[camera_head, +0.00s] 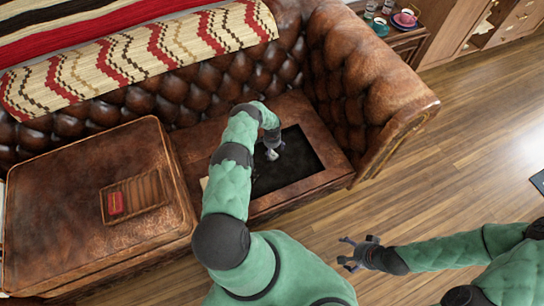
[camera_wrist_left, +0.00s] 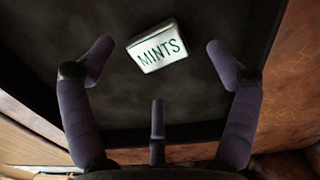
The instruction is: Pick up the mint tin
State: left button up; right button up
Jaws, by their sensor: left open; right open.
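The mint tin (camera_wrist_left: 157,47) is a small white box with "MINTS" in dark letters. It lies slightly turned on a dark surface in the left wrist view. In the head view a small pale shape, likely the tin (camera_head: 272,154), shows just below my left gripper (camera_head: 272,138), over the black tray (camera_head: 292,175). My left gripper is open, its fingers (camera_wrist_left: 160,55) spread on either side of the tin in the wrist picture, with no contact visible. My right gripper (camera_head: 350,256) is open and empty above the wooden floor.
The black tray is set in a brown leather seat between the sofa back and the rolled sofa arm (camera_head: 375,75). At left, a leather cushion (camera_head: 70,200) carries a slatted wooden tray (camera_head: 150,188) with a red item (camera_head: 116,203). Cups stand on a side table at top right.

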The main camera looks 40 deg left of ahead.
aim_at(272, 154)
pick_arm(q)
notch_tip(272, 154, down, 4)
jog(key=shift+s+r+b, duration=0.1)
jog(key=shift+r+b, duration=0.15)
jog(key=shift+b, duration=0.45)
jog(key=shift+r, duration=0.1)
jog(key=c, duration=1.4)
